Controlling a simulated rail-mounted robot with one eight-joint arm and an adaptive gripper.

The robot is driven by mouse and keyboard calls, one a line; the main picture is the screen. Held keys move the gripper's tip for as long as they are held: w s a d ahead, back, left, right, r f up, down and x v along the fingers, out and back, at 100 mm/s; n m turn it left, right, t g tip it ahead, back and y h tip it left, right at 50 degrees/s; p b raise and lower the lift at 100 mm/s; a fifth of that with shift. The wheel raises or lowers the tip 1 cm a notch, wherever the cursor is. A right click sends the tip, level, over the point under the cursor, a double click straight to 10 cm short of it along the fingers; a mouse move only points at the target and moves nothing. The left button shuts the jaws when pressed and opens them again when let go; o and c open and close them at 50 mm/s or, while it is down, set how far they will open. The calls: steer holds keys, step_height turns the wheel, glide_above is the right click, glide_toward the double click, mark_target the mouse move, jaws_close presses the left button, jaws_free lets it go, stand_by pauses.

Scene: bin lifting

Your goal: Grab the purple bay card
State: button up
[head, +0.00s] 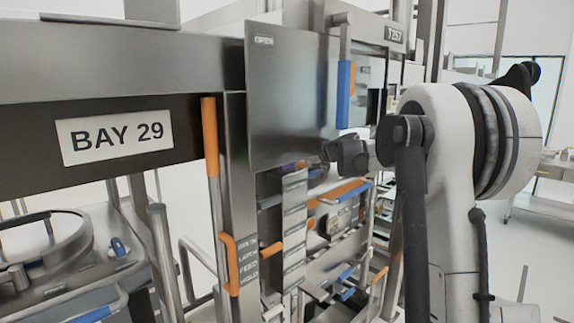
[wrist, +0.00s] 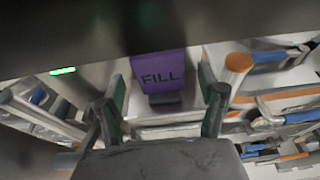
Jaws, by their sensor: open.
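The purple bay card (wrist: 158,66), marked "FILL", shows upright in the upper middle of the wrist view. Its top edge meets a dark overhanging panel, and a dark grey piece sits at its lower edge. My gripper (wrist: 163,88) is open, with one finger to the left of the card and one to the right in the picture. Nothing is between the fingers that I can see touching them. In the head view my gripper (head: 345,154) is beside the lower right of a large metal panel; the card cannot be made out clearly there.
The metal panel marked "OPEN" (head: 290,95) hangs left of my gripper. A post with an orange top (wrist: 238,62) stands close to the right finger. Racks with orange and blue handles (head: 340,190) lie below. A "BAY 29" sign (head: 115,137) is at the left.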

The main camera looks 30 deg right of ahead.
mark_target(287, 168)
steer(key=shift+x, duration=1.55)
steer(key=c, duration=1.3)
steer(key=shift+r, duration=0.1)
